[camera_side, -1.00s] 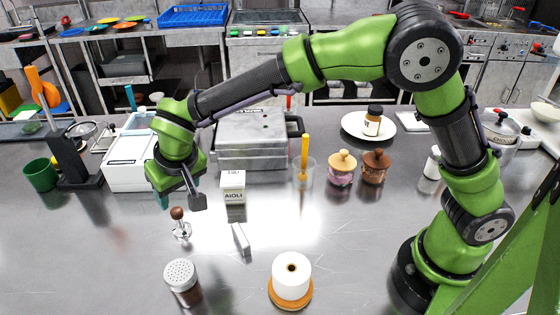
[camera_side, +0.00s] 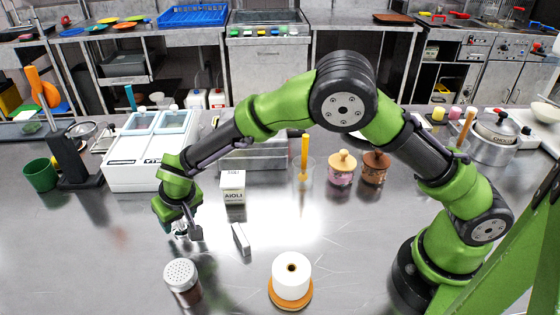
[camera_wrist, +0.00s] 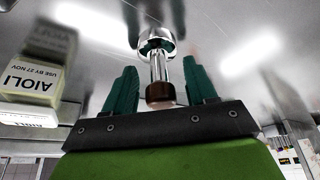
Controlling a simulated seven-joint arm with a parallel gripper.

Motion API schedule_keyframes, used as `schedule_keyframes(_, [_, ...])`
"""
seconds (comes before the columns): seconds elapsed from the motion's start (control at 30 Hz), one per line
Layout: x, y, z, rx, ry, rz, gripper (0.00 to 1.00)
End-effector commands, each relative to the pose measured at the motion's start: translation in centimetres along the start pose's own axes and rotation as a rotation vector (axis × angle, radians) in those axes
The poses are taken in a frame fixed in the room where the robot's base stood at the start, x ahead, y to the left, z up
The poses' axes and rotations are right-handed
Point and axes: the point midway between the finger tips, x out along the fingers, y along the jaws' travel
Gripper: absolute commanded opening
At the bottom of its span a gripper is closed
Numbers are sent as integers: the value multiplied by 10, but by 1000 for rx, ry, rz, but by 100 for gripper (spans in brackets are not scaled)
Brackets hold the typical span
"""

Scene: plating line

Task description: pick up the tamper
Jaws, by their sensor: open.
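The tamper (camera_wrist: 158,62) has a brown knob handle, a chrome stem and a round chrome base. In the wrist view it stands between the two teal fingers of my gripper (camera_wrist: 161,76), with a gap on either side. The brown knob is nearest my palm and the base rests on the steel counter beyond the fingertips. My gripper is open and around the upper part of the tamper. In the side view my gripper (camera_side: 183,228) is low over the tamper, hiding its handle; only some chrome of the base (camera_side: 180,235) shows.
A metal-capped shaker (camera_side: 182,280) stands close in front of my gripper. A small pale block (camera_side: 241,238) and an aioli box (camera_side: 233,187) are to its right. A white paper roll (camera_side: 291,277) stands on a wooden base. A white two-lidded container (camera_side: 140,160) is behind.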

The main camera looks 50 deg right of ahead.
Motion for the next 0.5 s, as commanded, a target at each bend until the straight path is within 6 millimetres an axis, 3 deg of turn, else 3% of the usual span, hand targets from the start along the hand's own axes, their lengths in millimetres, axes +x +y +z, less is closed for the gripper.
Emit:
schedule_keyframes(0.13, [0, 0, 0, 0, 0, 0, 56])
schedule_keyframes(0.5, [-1, 0, 0, 0, 0, 0, 0])
